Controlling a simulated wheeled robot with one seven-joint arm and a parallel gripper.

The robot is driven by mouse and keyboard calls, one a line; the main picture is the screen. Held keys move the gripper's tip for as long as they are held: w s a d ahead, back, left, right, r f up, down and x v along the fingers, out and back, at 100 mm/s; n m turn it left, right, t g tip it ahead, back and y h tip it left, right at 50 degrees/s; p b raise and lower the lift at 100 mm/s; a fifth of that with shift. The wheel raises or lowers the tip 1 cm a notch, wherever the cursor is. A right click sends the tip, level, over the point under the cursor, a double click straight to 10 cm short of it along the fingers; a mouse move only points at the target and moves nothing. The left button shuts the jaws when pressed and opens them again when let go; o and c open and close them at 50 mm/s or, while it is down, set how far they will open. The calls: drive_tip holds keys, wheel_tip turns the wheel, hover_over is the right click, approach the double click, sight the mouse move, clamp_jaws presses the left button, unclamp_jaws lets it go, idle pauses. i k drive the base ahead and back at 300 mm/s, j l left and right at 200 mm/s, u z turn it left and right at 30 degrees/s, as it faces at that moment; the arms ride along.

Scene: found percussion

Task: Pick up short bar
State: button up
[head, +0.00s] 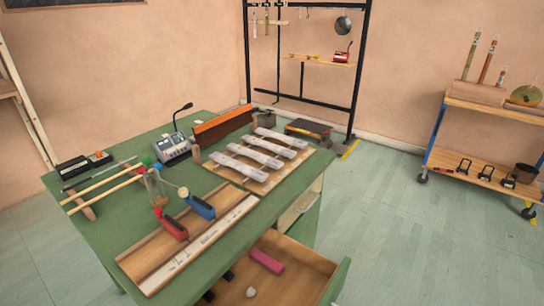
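Several pale, flat bars (254,155) lie side by side across a wooden frame (222,171) on the green table (120,225). They look close in length, and I cannot tell which one is the short bar. Each bar rests lying down, and nothing is seen holding it. My gripper and arm are not in view.
A wooden board (145,254) with red and blue clamps lies at the table's front. Mallets (100,190) and a glass jar (154,188) stand or lie left. A mixer (172,149) with a gooseneck is behind.

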sight(288, 153)
drive_tip(key=i+l+u, duration=0.1)
drive_tip(key=u, duration=0.3)
drive_tip(key=i+l+u, duration=0.1)
drive_tip(key=u, duration=0.25)
drive_tip(key=l+u, duration=0.1)
drive_tip(key=u, duration=0.3)
drive_tip(key=i+l+u, duration=0.1)
drive_tip(key=u, duration=0.25)
drive_tip(key=i+l+u, duration=0.1)
drive_tip(key=l+u, duration=0.25)
drive_tip(key=l, duration=0.9)
drive_tip(key=l+u, duration=0.35)
drive_tip(key=l, duration=0.85)
drive_tip(key=i+l, duration=0.2)
drive_tip(key=l, duration=0.15)
drive_tip(key=i+l, duration=0.2)
drive_tip(key=l, duration=0.1)
